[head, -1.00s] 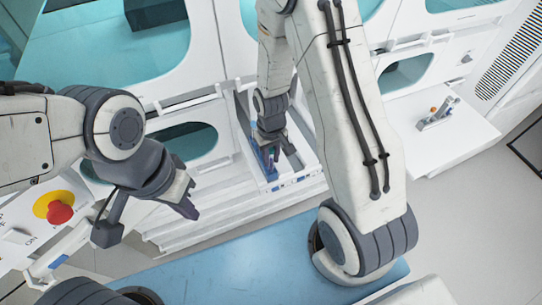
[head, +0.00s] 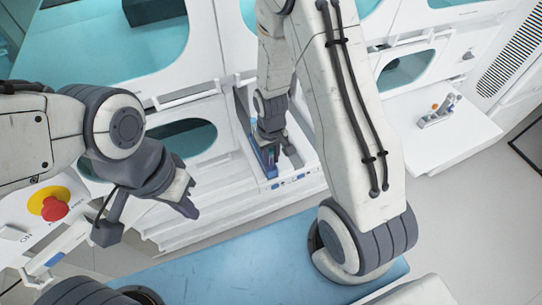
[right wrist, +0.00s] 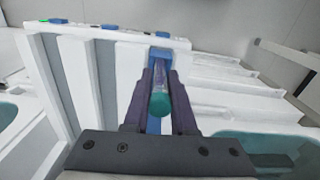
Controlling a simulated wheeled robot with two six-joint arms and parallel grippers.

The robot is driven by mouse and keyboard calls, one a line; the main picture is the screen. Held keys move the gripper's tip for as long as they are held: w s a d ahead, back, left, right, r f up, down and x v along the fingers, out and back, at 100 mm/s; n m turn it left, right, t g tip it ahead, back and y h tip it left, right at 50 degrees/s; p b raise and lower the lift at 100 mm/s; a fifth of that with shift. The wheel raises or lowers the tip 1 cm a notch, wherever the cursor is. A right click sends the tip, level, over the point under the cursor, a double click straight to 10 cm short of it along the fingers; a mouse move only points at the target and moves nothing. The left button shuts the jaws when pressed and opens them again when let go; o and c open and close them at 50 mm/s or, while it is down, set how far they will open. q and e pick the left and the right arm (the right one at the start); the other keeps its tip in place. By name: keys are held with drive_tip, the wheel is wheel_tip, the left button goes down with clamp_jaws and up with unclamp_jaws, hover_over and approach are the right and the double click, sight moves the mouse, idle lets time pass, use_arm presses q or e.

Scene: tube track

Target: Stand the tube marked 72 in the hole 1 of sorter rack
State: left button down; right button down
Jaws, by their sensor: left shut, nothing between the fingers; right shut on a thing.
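My right gripper (right wrist: 160,82) is shut on a tube with a teal rounded end (right wrist: 161,104), and clear tube wall shows beyond it. The number on the tube is not readable. In the head view my right gripper (head: 271,158) is low over the white sorter rack (head: 297,181), at its left side. In the right wrist view the rack (right wrist: 88,75) has pale grey lanes and small blue labels along its far edge; a blue strip lies behind the held tube. Whether the tube touches the rack is hidden. My left gripper (head: 186,208) is shut and empty, away from the rack.
A red stop button (head: 54,209) is at the left. White cabinets with teal windows stand behind. A blue mat (head: 240,268) lies in front.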

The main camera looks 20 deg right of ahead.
drive_tip(key=shift+f, duration=0.15)
drive_tip(key=c, duration=0.7)
unclamp_jaws()
drive_tip(key=shift+o, duration=0.2)
wheel_tip(320, 180, up, 10)
drive_tip(key=shift+r+b, duration=0.25)
drive_tip(key=shift+b, duration=0.15)
idle(0.4)
drive_tip(key=s+a+r+n, duration=0.3)
drive_tip(key=s+a+r, duration=0.2)
drive_tip(key=s, duration=0.4)
drive_tip(key=s+a+r+n+y, duration=0.1)
drive_tip(key=s+a+r+n, duration=0.2)
drive_tip(key=s+a+r, duration=0.2)
drive_tip(key=s+a, duration=0.2)
drive_tip(key=s, duration=0.2)
drive_tip(key=shift+a+r, duration=0.25)
drive_tip(key=shift+r, duration=0.1)
